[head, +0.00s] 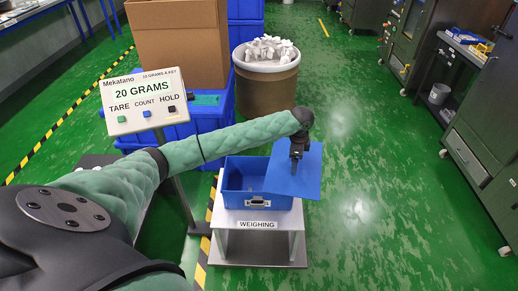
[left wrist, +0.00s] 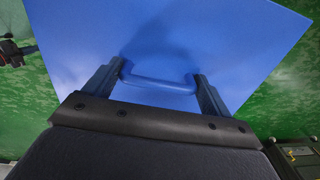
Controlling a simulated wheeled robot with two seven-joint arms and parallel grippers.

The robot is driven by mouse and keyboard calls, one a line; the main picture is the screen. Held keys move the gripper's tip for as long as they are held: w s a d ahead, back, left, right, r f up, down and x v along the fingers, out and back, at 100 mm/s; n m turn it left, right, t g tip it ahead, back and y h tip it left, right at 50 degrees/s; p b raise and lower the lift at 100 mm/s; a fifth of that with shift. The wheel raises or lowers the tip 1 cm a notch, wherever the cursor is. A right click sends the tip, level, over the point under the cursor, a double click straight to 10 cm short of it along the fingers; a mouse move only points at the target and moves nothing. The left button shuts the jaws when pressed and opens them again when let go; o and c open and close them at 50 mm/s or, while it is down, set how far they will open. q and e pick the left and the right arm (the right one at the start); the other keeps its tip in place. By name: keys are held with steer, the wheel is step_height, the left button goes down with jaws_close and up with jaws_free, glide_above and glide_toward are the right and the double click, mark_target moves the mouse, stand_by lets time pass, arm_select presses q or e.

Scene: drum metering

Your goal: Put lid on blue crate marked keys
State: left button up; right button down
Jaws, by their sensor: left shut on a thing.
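The blue crate (head: 236,198) stands on the white weighing stand, with a small dark-framed plate (head: 259,204) on its front; any writing there is too small to read. The blue lid (head: 308,176) hangs from my left gripper (head: 295,163), tilted over the right part of the crate and sticking out past its right side. The left part of the crate stays uncovered. In the left wrist view my left gripper (left wrist: 157,88) is shut on the handle (left wrist: 160,84) of the lid (left wrist: 170,35). My right gripper is not in view.
The stand (head: 257,224) is marked WEIGHING. A display (head: 145,100) reads 20 GRAMS on a post to the left. Behind are blue bins, a cardboard box (head: 180,45) and a drum (head: 265,85) of white pieces.

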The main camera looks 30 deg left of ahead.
arm_select(q)
steer(key=s+a+f+m+p, duration=0.1)
steer(key=s+a+m+p, duration=0.1)
steer(key=a+m+p, duration=0.5)
steer(key=s+a+f+m+p, duration=0.2)
steer(key=a+m+p, duration=0.3)
steer(key=a+m, duration=0.3)
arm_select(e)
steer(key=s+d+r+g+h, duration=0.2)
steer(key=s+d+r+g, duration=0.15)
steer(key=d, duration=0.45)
arm_select(q)
steer(key=shift+m, duration=0.4)
steer(key=f+b, duration=0.2)
steer(key=f, duration=0.1)
steer(key=f+b, duration=0.2)
steer(key=shift+s+d+f, duration=0.1)
steer(key=shift+s+d, duration=0.05)
steer(key=shift+d, duration=0.25)
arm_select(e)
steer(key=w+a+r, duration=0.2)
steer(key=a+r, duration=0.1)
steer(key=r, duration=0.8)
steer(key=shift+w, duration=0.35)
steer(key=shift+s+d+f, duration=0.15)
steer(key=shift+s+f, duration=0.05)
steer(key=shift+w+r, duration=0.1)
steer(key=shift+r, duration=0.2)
